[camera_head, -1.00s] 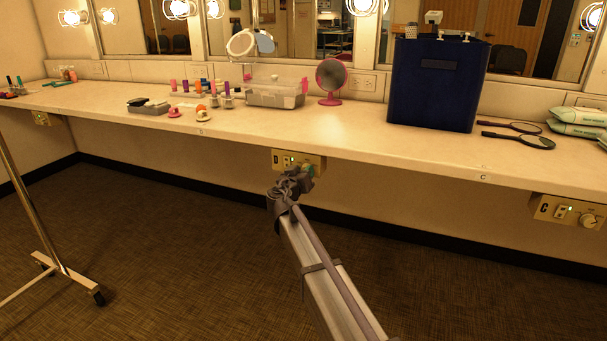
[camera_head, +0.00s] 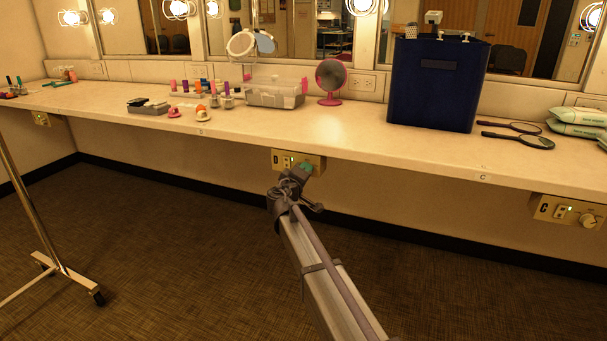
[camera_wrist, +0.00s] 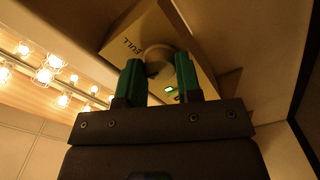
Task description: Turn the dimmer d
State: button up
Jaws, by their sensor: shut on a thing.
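The dimmer D panel (camera_head: 280,153) is a cream box under the counter's front edge, marked with a D. In the head view my gripper (camera_head: 305,167) is at the panel's right part and hides the knob there. In the wrist view the round knob (camera_wrist: 158,60) sits between my gripper's two green fingers (camera_wrist: 158,72), which are shut on it. The panel (camera_wrist: 185,40) looks tilted in that view, with the word FULL beside the knob and a lit green light (camera_wrist: 170,89) near the right finger.
The white counter (camera_head: 350,140) runs just above my gripper. A second panel marked C (camera_head: 545,211) hangs at the right. A metal rack (camera_head: 35,215) stands at left; the floor below is clear.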

jog(key=shift+n, duration=0.5)
jog(key=o, duration=0.9)
jog(key=shift+o, duration=0.2)
jog(key=shift+s, duration=0.1)
jog(key=v, duration=1)
jog(key=shift+s, duration=0.3)
jog(key=shift+a, duration=0.1)
